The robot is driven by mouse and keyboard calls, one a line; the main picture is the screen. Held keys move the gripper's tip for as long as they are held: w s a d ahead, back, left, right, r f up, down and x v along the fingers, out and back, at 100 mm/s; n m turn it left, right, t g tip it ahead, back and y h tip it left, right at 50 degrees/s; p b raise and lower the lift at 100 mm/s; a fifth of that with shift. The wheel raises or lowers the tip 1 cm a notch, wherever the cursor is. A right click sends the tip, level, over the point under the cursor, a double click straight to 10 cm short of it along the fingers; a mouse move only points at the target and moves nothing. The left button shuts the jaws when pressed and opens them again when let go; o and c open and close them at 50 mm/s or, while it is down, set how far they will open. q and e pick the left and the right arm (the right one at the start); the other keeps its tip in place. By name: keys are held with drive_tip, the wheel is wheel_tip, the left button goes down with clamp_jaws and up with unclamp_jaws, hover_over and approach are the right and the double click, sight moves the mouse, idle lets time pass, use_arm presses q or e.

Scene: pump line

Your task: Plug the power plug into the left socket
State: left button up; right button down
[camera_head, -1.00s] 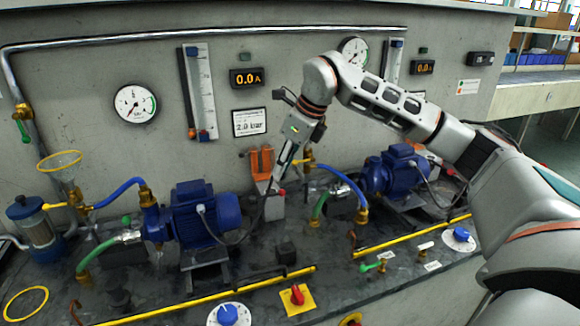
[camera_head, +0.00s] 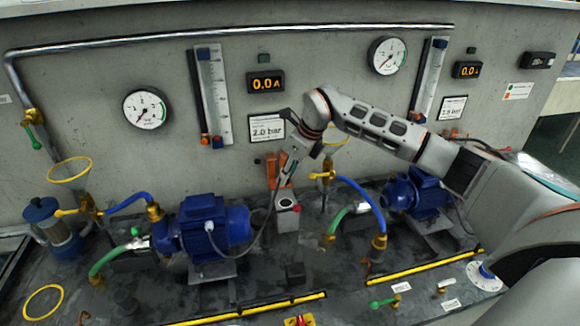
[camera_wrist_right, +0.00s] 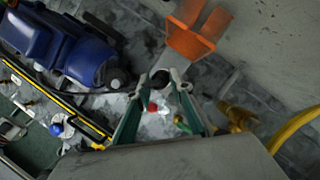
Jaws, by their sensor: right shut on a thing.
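My right gripper (camera_head: 284,184) points down in front of the wall, just above a grey box with a red button (camera_head: 288,220), which looks like the left socket. In the wrist view the right gripper (camera_wrist_right: 162,80) is shut on a small dark thing between its fingertips, apparently the power plug (camera_wrist_right: 160,77). A dark cable (camera_head: 255,240) runs from the left blue pump motor (camera_head: 205,225) up to the gripper. The gripper hides most of the plug, so I cannot tell whether it touches the box. My left gripper is not in view.
An orange forked holder (camera_head: 271,168) stands right behind the grey box. A brass fitting with a blue hose (camera_head: 358,188) is close to the right. A small black block (camera_head: 295,272) lies in front. Yellow rails (camera_head: 420,268) run along the bench front.

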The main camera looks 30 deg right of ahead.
sight(288, 183)
drive_tip(key=shift+s+a+f+b, duration=0.1)
drive_tip(key=shift+f+b, duration=0.2)
drive_tip(key=shift+f, duration=0.05)
drive_tip(key=shift+f+b, duration=0.55)
drive_tip(key=shift+f, duration=0.1)
drive_tip(key=shift+f+b, duration=0.65)
drive_tip(key=shift+f, duration=0.15)
drive_tip(key=shift+f+b, duration=0.3)
drive_tip(key=shift+f, duration=0.05)
drive_tip(key=shift+f+b, duration=0.3)
drive_tip(key=shift+f, duration=0.7)
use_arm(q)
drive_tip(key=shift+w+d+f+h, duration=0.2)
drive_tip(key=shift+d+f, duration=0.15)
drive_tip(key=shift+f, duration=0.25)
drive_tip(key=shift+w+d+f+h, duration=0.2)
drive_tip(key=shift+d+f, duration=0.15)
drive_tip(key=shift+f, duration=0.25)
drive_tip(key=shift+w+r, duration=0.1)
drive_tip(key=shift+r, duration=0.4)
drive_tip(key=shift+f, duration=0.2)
use_arm(e)
drive_tip(key=shift+f, duration=0.1)
